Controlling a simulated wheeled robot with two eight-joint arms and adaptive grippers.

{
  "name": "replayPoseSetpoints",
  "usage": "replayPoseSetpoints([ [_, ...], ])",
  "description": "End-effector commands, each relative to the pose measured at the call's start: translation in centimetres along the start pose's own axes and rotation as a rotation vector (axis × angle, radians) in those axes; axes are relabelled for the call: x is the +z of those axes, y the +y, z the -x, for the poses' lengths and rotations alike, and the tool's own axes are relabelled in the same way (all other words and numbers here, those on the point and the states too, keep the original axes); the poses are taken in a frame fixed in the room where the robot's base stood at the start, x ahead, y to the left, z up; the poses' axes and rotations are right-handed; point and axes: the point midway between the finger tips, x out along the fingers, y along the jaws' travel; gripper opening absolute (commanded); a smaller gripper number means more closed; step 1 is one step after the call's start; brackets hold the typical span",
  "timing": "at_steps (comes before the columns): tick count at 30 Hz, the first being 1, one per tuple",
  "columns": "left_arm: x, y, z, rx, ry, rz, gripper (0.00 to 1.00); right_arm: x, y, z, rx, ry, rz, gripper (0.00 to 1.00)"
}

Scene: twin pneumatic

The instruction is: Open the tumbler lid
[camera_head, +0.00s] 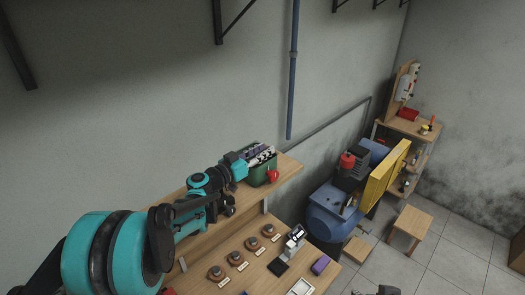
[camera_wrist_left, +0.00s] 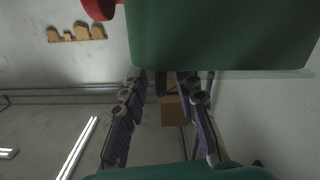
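A green box-like body (camera_head: 264,172) with a red round knob (camera_head: 272,176) on its front stands on the raised wooden shelf; I take it to be the tumbler. My left gripper (camera_head: 266,155) reaches in from the left and its fingers are over the top of this body. In the left wrist view the green surface (camera_wrist_left: 220,35) fills the top, with a red part (camera_wrist_left: 98,8) at its left. The fingers (camera_wrist_left: 160,115) of my left gripper are spread there with a gap and nothing held. Whether they touch the green body is unclear. The lid cannot be told apart.
The lower wooden bench (camera_head: 262,280) carries several round copper-coloured fittings, a small upright device (camera_head: 293,241) and a purple block (camera_head: 320,264). A blue compressor (camera_head: 335,212) and a stool (camera_head: 411,222) stand at right. A dark part, possibly my right gripper, shows at the bottom edge.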

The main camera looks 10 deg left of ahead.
Motion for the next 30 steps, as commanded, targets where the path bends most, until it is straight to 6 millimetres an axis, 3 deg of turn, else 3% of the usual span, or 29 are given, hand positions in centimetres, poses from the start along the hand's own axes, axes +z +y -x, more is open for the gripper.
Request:
replayPoseSetpoints([
  [7,0.0,0.0,-0.1,0.0,0.0,0.0,0.27,0.0,0.0,0.0,0.0,0.0,0.0,0.4],
  [10,0.0,0.0,0.0,0.0,0.0,0.0,0.0,0.0,0.0,0.0,0.0,0.0,0.0,0.4],
  [22,-0.2,-0.1,0.0,-0.001,0.0,0.018,0.0,0.0,0.0,0.0,0.0,0.0,0.0,0.4],
  [30,-1.6,-0.4,0.0,-0.003,0.0,0.146,0.0,0.0,0.0,0.0,0.0,0.0,0.0,0.4],
])
